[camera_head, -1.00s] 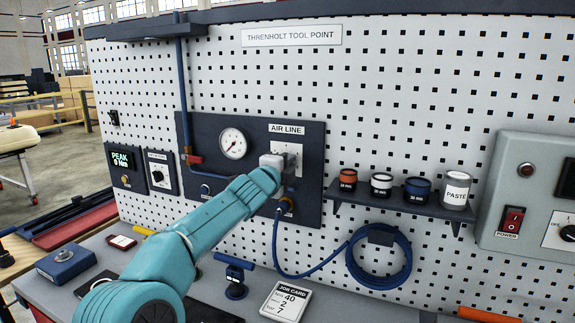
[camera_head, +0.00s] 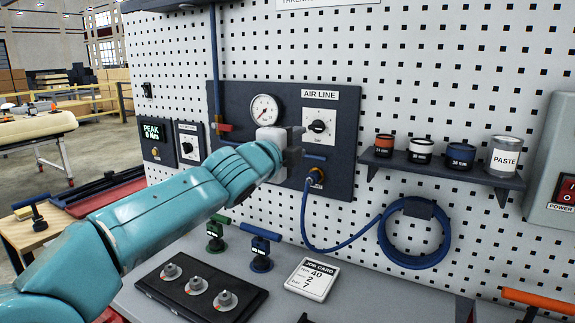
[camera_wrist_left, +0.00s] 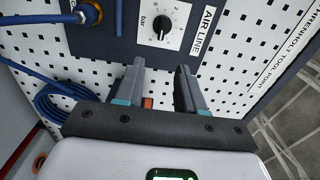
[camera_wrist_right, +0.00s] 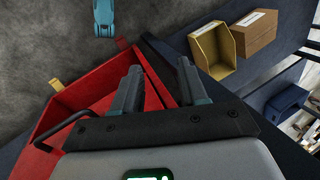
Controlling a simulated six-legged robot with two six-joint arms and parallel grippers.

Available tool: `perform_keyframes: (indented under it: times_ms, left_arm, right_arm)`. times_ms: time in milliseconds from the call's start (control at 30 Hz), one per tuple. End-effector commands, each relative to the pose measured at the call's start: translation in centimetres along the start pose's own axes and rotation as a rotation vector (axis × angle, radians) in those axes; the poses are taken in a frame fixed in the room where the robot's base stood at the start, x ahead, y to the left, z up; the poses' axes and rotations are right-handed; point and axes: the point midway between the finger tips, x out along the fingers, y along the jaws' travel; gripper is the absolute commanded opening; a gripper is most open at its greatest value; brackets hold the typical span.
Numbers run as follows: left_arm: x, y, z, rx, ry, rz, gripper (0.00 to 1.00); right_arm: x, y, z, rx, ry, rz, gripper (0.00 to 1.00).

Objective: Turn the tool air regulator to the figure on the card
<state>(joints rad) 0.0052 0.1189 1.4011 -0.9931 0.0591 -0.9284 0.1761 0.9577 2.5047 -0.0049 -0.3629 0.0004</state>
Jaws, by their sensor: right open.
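The air regulator knob (camera_head: 317,126) is a black pointer knob on a white scaled plate on the dark AIR LINE panel (camera_head: 340,150). In the left wrist view the knob (camera_wrist_left: 162,24) shows ahead of the fingers, with clear space between. My left gripper (camera_head: 292,140) is left of and slightly below the knob in the head view. In its wrist view its fingers (camera_wrist_left: 156,88) are apart and empty. My right gripper (camera_wrist_right: 160,88) is open and empty.
A round gauge (camera_head: 264,109) sits left of the knob. A blue hose (camera_head: 340,250) runs from the fitting below. A shelf (camera_head: 440,172) with several cans is to the right. A dark plate with knobs (camera_head: 200,290) lies on the bench. A red tray (camera_wrist_right: 80,95) lies below my right gripper.

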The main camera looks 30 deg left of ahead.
Motion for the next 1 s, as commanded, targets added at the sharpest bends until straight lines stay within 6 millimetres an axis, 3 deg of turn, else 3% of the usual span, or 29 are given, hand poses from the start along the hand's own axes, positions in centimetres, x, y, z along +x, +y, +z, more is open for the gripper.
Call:
perform_keyframes:
  times_ms: [100,267,1000]
  left_arm:
    - [-2.1,0.1,0.0,0.000,0.001,-0.001,0.38]
    - [-3.4,0.0,0.0,0.000,0.000,0.001,0.38]
    - [-3.6,-0.1,0.0,0.001,0.000,0.001,0.38]
  right_arm:
    - [0.7,0.3,0.0,0.000,0.000,0.000,0.43]
    - [0.9,0.3,0.0,0.000,0.000,0.000,0.43]
    - [0.9,0.3,0.0,0.000,0.000,0.000,0.43]
